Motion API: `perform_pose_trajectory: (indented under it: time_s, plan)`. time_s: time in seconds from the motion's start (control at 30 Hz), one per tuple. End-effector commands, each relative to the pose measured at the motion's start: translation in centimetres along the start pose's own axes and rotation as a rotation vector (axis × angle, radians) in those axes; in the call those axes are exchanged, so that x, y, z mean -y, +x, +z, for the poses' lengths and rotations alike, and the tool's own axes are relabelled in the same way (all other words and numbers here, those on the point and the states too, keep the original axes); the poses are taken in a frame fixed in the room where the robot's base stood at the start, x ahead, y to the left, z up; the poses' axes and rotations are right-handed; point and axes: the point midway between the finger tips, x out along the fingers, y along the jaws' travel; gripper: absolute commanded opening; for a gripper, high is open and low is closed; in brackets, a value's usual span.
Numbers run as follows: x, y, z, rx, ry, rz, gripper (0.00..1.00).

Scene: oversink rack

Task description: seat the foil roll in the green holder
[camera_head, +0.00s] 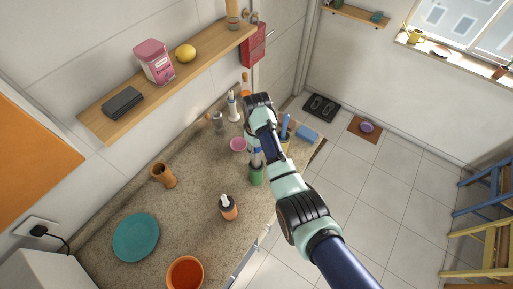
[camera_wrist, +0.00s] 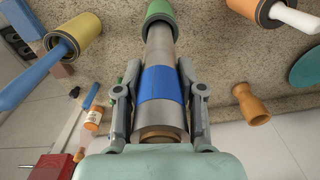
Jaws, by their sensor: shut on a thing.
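The foil roll (camera_wrist: 161,55) is a grey cylinder with a blue band, held lengthwise between the fingers of my gripper (camera_wrist: 161,92) in the wrist view. My gripper is shut on it around the blue band. The far end of the roll meets the green holder (camera_wrist: 159,10) at the top of that view. In the head view the green holder (camera_head: 257,176) stands on the counter, with the roll (camera_head: 256,154) just above or at its mouth. I cannot tell how far the roll is in.
A yellow cup with a blue-handled tool (camera_wrist: 80,38) is on the other side. A pink bowl (camera_head: 238,144), wooden vase (camera_head: 163,175) and teal plate (camera_head: 136,237) share the counter.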

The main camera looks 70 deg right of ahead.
Motion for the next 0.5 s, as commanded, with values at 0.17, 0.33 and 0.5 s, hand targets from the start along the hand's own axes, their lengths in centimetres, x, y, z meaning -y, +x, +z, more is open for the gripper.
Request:
perform_pose_trajectory:
  time_s: [0.17, 0.33, 0.5]
  plan:
    - [0.0, 0.16, 0.0, 0.0, 0.0, 0.0, 0.43]
    - [0.0, 0.13, 0.0, 0.0, 0.0, 0.0, 0.64]
    - [0.0, 0.13, 0.0, 0.0, 0.0, 0.0, 0.64]
